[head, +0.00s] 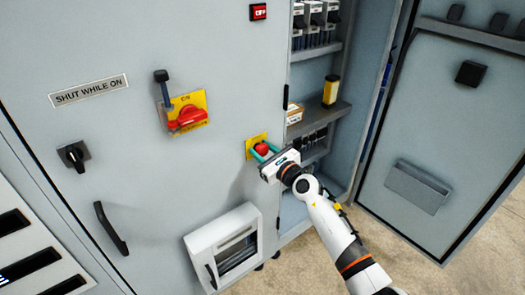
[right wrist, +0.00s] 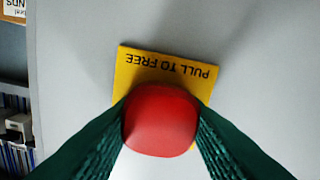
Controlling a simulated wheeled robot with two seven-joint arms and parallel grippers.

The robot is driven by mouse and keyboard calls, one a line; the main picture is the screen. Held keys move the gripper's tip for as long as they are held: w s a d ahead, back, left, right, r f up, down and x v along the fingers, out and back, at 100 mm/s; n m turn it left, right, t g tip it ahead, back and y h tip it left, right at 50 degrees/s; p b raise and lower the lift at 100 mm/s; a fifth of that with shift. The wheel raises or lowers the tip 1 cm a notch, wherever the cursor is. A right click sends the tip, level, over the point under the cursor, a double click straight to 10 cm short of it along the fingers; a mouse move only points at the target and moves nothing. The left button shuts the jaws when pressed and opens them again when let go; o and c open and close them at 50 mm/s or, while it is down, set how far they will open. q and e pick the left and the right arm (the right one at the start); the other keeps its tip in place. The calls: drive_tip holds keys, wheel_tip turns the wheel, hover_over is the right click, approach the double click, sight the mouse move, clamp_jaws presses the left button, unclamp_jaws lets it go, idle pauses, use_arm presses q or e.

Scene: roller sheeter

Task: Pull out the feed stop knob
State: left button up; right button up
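The feed stop knob (head: 261,148) is a red round-cornered button on a yellow plate (head: 251,140) on the grey cabinet front. In the right wrist view the knob (right wrist: 160,120) fills the middle, and its plate (right wrist: 140,68) reads "PULL TO FREE" upside down. My right gripper (head: 265,153) is at the knob, with one green finger on each side. Both fingers appear to touch the knob's sides in the right wrist view (right wrist: 162,122), with no gap visible. How far the knob stands out from the plate cannot be told. My left gripper is out of view.
A red rotary switch (head: 188,116) on a yellow plate and a dark lever (head: 163,88) sit up and left. A white framed box (head: 222,245) juts out below. Right of the knob, the cabinet is open with shelves (head: 318,117) and a swung-out door (head: 440,130).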

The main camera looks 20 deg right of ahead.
clamp_jaws()
drive_tip(key=shift+s+d+p, duration=0.15)
drive_tip(key=shift+s+p, duration=0.25)
drive_tip(key=shift+p, duration=0.15)
drive_tip(key=shift+f, duration=0.15)
drive_tip(key=shift+o, duration=1.7)
unclamp_jaws()
drive_tip(key=o, duration=0.3)
drive_tip(key=shift+s+d, duration=0.1)
drive_tip(key=shift+s, duration=0.1)
